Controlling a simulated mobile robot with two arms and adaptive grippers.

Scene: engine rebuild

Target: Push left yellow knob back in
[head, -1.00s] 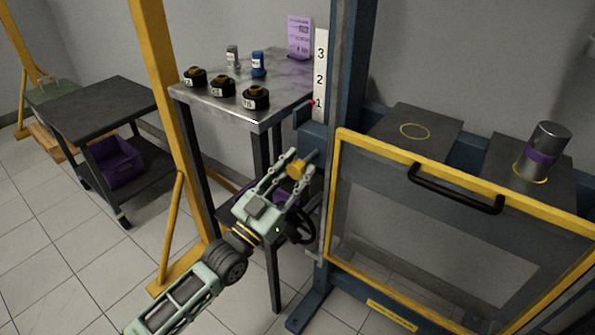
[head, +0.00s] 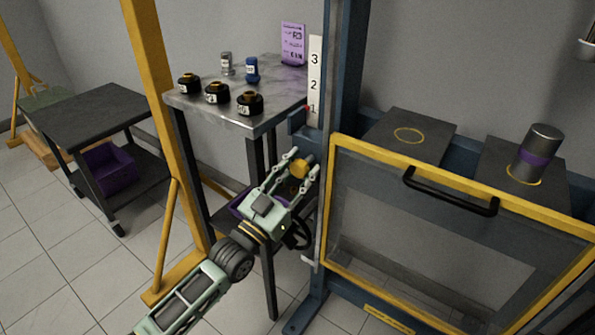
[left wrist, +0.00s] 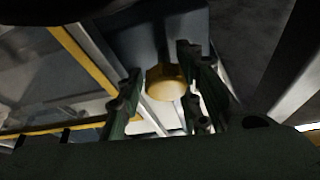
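The left yellow knob (head: 299,169) sticks out from the blue press frame (head: 340,70), beside the left post. In the left wrist view the knob (left wrist: 166,83) shows as a round yellow end on a dark block. My left gripper (head: 302,163) is open at the knob, with its fingers on either side. In the left wrist view the fingers (left wrist: 158,88) stand apart, with gaps visible between them and the knob. I cannot tell whether anything touches it. My right gripper is not in view.
A yellow-framed guard with a black handle (head: 450,192) stands just right of the knob. A metal table (head: 285,85) with black parts and small bottles stands behind left. A yellow post (head: 172,130) stands left of my arm.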

